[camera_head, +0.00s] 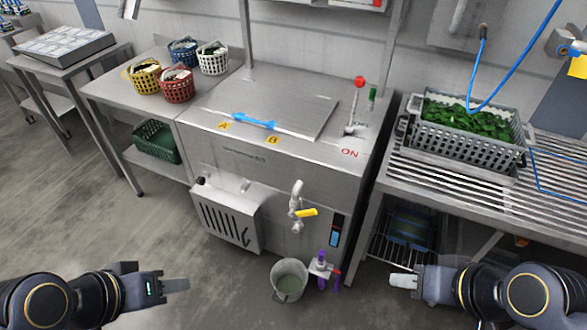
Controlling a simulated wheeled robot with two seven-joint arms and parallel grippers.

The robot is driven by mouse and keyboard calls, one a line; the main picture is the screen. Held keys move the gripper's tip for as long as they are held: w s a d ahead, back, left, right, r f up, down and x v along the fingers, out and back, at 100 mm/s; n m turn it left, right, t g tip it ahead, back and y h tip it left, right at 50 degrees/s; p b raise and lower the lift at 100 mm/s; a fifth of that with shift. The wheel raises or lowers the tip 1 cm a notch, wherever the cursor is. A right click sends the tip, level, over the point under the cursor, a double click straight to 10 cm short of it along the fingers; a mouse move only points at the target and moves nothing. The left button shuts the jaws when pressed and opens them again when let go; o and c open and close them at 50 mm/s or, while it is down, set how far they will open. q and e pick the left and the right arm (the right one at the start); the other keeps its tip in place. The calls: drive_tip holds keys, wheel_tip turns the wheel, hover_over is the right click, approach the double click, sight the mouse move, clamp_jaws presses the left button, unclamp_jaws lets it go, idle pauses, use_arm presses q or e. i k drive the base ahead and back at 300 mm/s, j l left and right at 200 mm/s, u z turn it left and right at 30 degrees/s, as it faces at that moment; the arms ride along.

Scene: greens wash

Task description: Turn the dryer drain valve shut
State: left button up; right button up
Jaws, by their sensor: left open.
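The steel dryer cabinet (283,152) stands in the middle of the view. A bent metal drain pipe (296,197) comes out of its front, with a yellow lever handle (306,212) that points sideways to the right. A grey bucket (289,280) stands on the floor below it. My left gripper (176,285) is open and empty at the lower left, well apart from the valve. My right gripper (403,280) is at the lower right, to the right of and nearer than the valve. Its jaws are seen edge-on, so their opening is unclear.
A purple-handled fitting (320,264) sits low beside the bucket. A lid with a blue handle (253,124) and a red-knobbed lever (359,83) are on top. A crate of greens (462,147) stands on the right rack. Several baskets are on the left table (113,90).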

sight(310, 212)
drive_tip(key=i+l+u, duration=0.1)
drive_tip(key=l+u, duration=0.35)
drive_tip(key=i+l+u, duration=0.1)
drive_tip(key=l+u, duration=0.3)
